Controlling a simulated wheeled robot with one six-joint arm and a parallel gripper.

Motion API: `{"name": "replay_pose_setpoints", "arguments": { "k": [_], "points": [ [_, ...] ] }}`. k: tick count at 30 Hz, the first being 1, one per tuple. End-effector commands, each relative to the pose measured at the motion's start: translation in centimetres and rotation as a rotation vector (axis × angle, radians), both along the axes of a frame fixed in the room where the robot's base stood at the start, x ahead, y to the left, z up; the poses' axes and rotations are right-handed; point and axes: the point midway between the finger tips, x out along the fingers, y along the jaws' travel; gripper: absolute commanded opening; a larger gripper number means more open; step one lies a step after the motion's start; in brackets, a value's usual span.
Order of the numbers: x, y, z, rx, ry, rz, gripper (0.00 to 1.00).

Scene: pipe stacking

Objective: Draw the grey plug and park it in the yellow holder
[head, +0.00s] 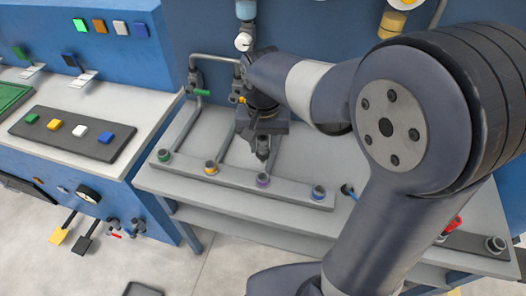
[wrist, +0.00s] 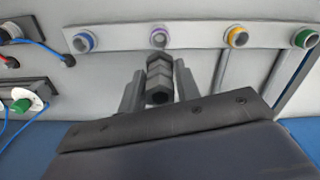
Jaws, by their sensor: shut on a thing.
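The grey plug (wrist: 160,80) is a dark grey, stepped hexagonal piece. It sits between the two fingers of my gripper (wrist: 159,92), which is shut on it. In the head view my gripper (head: 262,142) points down over the bench with the plug's dark tip (head: 262,154) below it, behind the purple-ringed holder. The yellow holder (head: 211,167) is a yellow-ringed socket on the front rail, left of my gripper. Its opening looks empty. In the wrist view the yellow holder (wrist: 237,37) is up and right of the plug, apart from it.
The same rail (head: 290,191) carries green (head: 164,155), purple (head: 263,180) and blue (head: 319,192) ringed holders. Pipes (head: 205,58) with a green-handled valve (head: 201,92) stand at the back left. A side panel (wrist: 25,103) with cables shows left in the wrist view.

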Motion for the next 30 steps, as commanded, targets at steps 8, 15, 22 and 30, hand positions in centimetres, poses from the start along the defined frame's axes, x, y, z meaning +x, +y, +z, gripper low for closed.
{"name": "replay_pose_setpoints", "arguments": {
  "k": [8,15,22,30],
  "points": [
    [0.0,0.0,0.3,0.000,0.000,0.000,0.00],
    [0.0,0.0,1.1,0.000,0.000,0.000,0.00],
    [0.0,0.0,3.0,0.000,0.000,0.000,0.00],
    [0.0,0.0,5.1,0.000,-0.001,0.000,0.00]
  ]
}}
